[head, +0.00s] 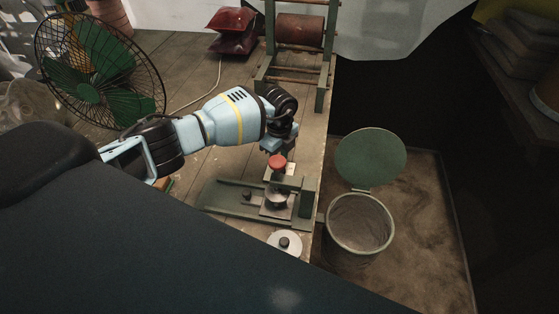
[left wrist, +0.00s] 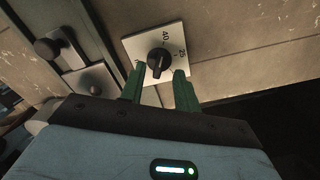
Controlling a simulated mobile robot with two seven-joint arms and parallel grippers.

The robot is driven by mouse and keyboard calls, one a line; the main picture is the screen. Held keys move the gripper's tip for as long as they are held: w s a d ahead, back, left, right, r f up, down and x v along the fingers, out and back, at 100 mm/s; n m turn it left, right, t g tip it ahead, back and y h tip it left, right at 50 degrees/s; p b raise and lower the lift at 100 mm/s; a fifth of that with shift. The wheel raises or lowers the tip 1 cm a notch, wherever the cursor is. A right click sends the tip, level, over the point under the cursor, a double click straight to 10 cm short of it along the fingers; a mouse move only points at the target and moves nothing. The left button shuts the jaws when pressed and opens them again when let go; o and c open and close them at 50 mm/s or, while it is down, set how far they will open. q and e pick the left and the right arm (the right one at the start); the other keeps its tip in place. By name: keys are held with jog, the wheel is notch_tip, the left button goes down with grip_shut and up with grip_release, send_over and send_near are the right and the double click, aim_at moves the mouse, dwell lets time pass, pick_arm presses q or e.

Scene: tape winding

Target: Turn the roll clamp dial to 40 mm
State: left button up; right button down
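In the left wrist view the roll clamp dial is a black round knob (left wrist: 158,62) on a square cream plate (left wrist: 180,38). The plate is printed with 40 and 25; another mark at its left is partly covered by a finger. I cannot tell for sure where the knob points. My left gripper (left wrist: 160,74) is open, its two green fingers apart at either side of the knob's near edge. I cannot tell whether they touch it. In the head view my left gripper (head: 279,147) is above the bench fixture, and a bit of the cream plate (head: 291,169) shows beside a red knob (head: 277,161).
A green metal fixture (head: 228,200) with posts lies beside the dial. A white disc with a black knob (head: 284,243) sits near the bench edge. An open-lidded bin (head: 358,225) stands right of the bench. A caged fan (head: 95,75) and a roller frame (head: 300,30) stand further back.

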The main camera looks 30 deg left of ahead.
pick_arm(q)
jog(key=shift+r, duration=2.75)
jog(key=shift+s+a+f, duration=0.1)
jog(key=shift+s, duration=0.05)
